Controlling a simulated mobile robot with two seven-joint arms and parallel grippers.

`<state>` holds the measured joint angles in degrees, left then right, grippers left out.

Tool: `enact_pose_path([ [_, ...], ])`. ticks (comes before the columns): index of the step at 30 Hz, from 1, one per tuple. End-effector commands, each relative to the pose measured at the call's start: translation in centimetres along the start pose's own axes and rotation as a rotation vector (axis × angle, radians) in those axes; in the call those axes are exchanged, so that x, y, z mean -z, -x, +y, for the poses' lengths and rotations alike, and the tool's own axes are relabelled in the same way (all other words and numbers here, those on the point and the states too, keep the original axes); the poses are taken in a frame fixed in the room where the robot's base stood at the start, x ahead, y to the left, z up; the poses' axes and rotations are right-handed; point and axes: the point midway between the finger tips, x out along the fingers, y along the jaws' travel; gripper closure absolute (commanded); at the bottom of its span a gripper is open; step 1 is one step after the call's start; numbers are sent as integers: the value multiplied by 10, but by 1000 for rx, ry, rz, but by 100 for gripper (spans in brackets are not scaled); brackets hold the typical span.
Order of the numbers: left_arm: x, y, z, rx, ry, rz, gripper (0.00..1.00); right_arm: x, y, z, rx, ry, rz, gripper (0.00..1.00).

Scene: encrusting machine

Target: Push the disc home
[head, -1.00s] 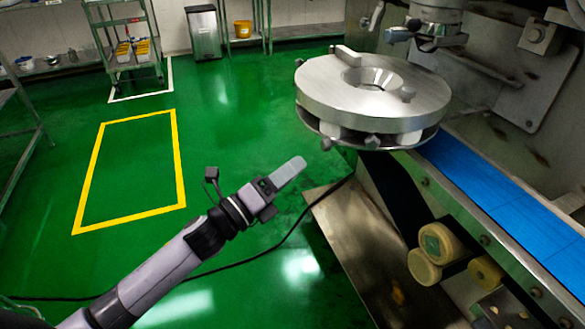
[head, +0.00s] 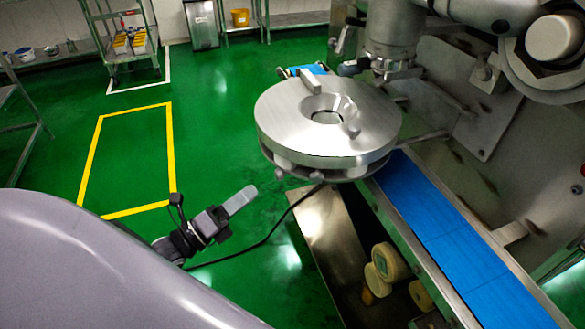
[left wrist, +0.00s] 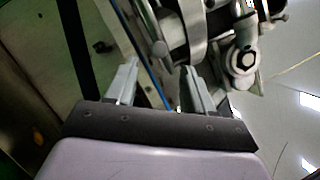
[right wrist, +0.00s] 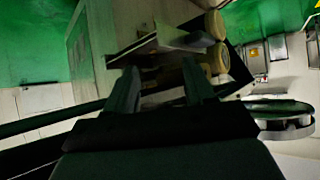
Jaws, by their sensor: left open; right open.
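The round metal disc (head: 285,125) shows in the head view, lying flat with a central hole, small knobs and a bar on top. It sits on the machine's round plate, with the blue belt to its right and below. My left gripper (head: 240,198) is left of and below the disc, apart from it. In the left wrist view its two fingers (left wrist: 160,85) are spread and empty, with metal machine parts beyond them. In the right wrist view my right gripper (right wrist: 163,90) is open with nothing between its fingers; it is not seen in the head view. The disc's underside is mostly hidden.
The blue conveyor belt (head: 450,245) runs down to the lower right. A machine nozzle (head: 392,40) stands behind the disc. Cream rollers (head: 388,262) lie below the belt. A black cable crosses the green floor, which is open to the left. Carts and a bin stand far back.

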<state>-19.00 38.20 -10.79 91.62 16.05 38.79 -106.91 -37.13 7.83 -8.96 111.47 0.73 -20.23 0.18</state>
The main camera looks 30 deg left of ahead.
Motion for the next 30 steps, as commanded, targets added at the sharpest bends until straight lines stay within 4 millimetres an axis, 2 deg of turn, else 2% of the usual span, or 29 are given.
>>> enact_pose_path([
  [5, -1, -14, 0, 1, 0, -2, 47, 0, 1, -1, 2, -1, -1, 46],
  [12, -1, -46, 0, 2, 0, -2, 47, 2, 2, -2, 3, -1, -1, 46],
  [18, 0, -65, 0, 1, 0, -1, 47, 4, 3, -2, 3, -1, 1, 46],
  [30, 0, -70, 1, -1, 1, 0, 47, 4, 3, -1, 4, 3, 0, 46],
])
